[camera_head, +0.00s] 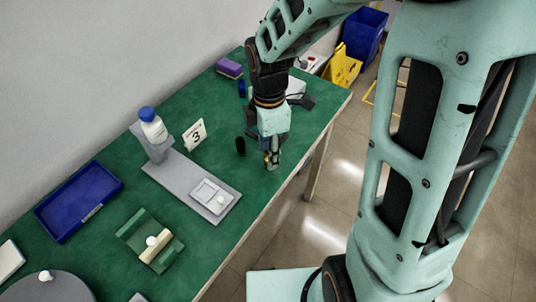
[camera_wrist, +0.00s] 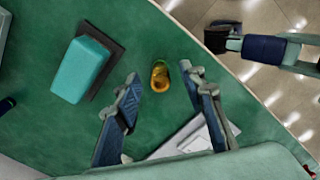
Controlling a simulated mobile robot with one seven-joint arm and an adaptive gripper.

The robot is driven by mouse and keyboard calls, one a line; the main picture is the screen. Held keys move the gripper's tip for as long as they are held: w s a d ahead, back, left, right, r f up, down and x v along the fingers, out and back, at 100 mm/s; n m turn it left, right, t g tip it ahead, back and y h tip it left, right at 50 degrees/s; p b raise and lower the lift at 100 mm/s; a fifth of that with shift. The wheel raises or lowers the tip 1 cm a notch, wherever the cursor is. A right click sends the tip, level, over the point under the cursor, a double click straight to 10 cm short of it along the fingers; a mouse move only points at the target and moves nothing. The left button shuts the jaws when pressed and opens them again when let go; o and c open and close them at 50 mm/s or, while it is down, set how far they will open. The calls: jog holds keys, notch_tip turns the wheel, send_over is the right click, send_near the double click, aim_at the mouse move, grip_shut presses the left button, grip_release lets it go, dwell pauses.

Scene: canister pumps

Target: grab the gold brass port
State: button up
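The gold brass port (camera_wrist: 160,76) is a small rounded, gold-coloured piece on the green table. In the wrist view it lies between and slightly beyond my gripper's two fingertips (camera_wrist: 163,82), with visible gaps on both sides. My gripper is open and empty, with blue-grey pads on its fingers. In the head view my gripper (camera_head: 272,158) points down close to the table's right edge. A small gold patch shows at its fingertips there, but the fingers mostly hide the port. I cannot tell the exact height of the fingertips above the table.
A teal block on a dark base (camera_wrist: 80,70) lies left of the port. In the head view, a grey stand with a blue-capped bottle (camera_head: 152,126), a number 3 card (camera_head: 194,135), a blue tray (camera_head: 78,201) and a small black object (camera_head: 240,146) are on the table.

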jog(key=shift+f, duration=1.55)
jog(key=shift+c, duration=0.5)
grip_shut()
jog(key=shift+r, duration=0.15)
